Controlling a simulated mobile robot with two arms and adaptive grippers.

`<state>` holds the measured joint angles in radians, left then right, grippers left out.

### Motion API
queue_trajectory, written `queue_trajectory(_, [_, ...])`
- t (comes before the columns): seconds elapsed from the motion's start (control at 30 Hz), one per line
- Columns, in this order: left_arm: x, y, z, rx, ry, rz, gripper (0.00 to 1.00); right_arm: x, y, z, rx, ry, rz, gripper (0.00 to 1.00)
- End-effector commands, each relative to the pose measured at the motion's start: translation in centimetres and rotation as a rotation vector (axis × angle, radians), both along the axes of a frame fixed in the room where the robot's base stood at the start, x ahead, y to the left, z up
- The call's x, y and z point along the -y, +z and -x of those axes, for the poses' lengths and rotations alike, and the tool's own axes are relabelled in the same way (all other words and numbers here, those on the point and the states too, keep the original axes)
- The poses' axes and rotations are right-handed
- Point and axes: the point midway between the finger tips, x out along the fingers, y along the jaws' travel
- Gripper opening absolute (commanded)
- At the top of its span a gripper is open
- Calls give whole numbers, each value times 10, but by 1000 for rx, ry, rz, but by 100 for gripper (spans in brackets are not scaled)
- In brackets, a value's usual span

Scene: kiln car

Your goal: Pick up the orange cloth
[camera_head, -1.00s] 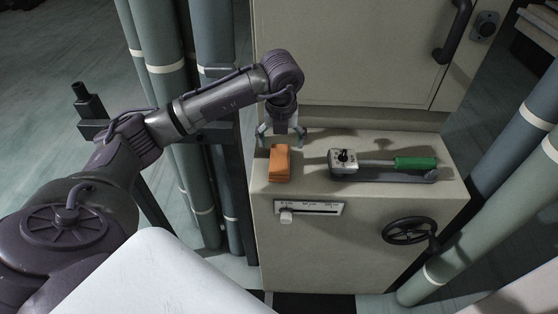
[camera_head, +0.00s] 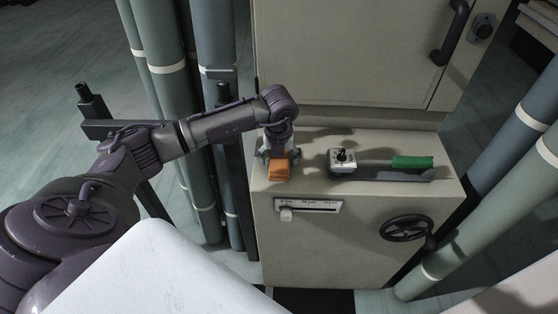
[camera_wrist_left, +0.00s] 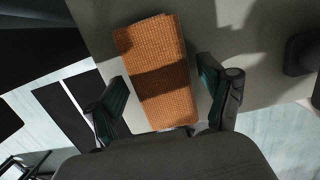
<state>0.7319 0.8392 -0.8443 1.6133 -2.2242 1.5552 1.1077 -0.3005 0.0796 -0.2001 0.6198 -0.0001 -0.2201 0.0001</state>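The orange cloth (camera_head: 279,167) is a folded, textured block lying on the left end of the cabinet's ledge. It also shows in the left wrist view (camera_wrist_left: 160,75), with a dark shadow band across it. My left gripper (camera_head: 278,154) is lowered over the cloth from behind. In the left wrist view its two fingers (camera_wrist_left: 166,97) stand apart, one on each side of the cloth's near end. My right gripper is in neither view.
A device with a grey box and a green-handled lever (camera_head: 411,162) lies on the ledge to the right of the cloth. A slider panel (camera_head: 308,206) and a black handwheel (camera_head: 407,228) are on the cabinet front. Pipes (camera_head: 212,60) stand to the left.

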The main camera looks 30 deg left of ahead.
Motion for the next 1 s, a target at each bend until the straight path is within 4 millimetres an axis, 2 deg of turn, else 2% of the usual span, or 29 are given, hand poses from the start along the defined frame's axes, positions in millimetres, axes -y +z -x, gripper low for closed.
queue_trajectory(0.03, [0,0,0,0,0,0,66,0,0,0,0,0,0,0])
queue_trajectory(0.07, [0,0,0,0,0,0,61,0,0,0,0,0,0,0])
queue_trajectory(0.3, [0,0,0,0,0,0,21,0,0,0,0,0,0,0])
queue_trajectory(0.67, [0,5,-1,2,0,1,21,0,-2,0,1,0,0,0])
queue_trajectory(0.77, [0,14,-1,4,0,0,21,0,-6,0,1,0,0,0])
queue_trajectory(0.93, [0,43,-2,8,-2,0,21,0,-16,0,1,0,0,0])
queue_trajectory(1.0, [20,50,-4,6,-7,4,21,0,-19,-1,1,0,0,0])
